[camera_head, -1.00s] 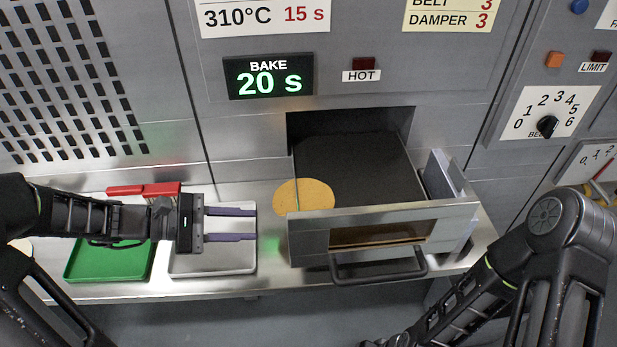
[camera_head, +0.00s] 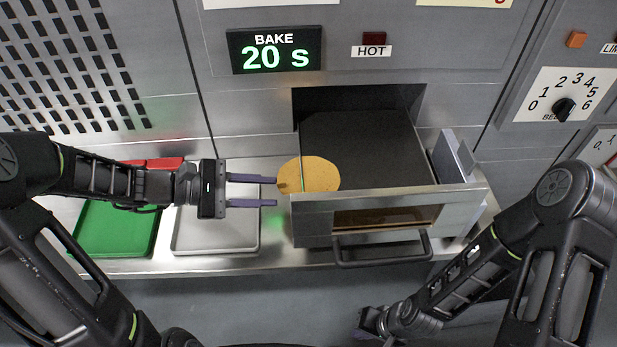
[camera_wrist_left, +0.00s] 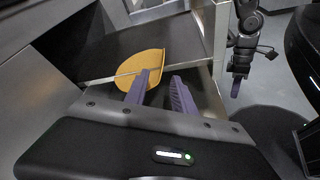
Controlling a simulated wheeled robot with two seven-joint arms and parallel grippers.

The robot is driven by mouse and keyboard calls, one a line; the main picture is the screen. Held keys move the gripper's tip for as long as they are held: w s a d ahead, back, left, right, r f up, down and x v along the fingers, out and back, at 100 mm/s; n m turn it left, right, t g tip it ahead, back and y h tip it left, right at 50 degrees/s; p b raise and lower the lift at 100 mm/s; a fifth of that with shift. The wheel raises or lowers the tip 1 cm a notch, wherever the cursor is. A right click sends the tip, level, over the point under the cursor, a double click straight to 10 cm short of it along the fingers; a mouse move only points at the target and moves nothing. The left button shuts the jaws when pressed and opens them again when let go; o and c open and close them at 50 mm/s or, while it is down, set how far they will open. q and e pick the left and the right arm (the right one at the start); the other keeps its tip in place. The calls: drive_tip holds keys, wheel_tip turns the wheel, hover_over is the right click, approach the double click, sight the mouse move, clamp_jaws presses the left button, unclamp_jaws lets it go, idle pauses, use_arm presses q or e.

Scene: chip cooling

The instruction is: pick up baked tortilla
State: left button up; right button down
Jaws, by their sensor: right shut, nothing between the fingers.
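The baked tortilla (camera_head: 318,174) is a flat tan disc at the left side of the open oven drawer (camera_head: 375,212). Part of it overhangs the drawer's left edge. My left gripper (camera_head: 276,191) is open and empty, with its purple fingertips just left of the tortilla. In the left wrist view the tortilla (camera_wrist_left: 140,62) lies just beyond the fingers (camera_wrist_left: 163,74), and one finger overlaps its near edge. I cannot tell whether they touch. My right gripper (camera_head: 366,327) is shut and empty, low in front of the counter; it also shows in the left wrist view (camera_wrist_left: 236,86).
A grey tray (camera_head: 215,246) and a green tray (camera_head: 112,232) sit on the counter left of the drawer. A red object (camera_head: 165,163) lies behind them. The drawer handle (camera_head: 385,258) sticks out in front. The display (camera_head: 276,50) reads BAKE 20 s.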

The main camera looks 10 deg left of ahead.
use_arm(q)
drive_tip(key=p+x, duration=0.1)
drive_tip(key=x, duration=0.4)
drive_tip(key=shift+d+r, duration=0.1)
drive_tip(key=shift+d, duration=0.05)
drive_tip(key=shift+c, duration=0.4)
clamp_jaws()
idle(0.5)
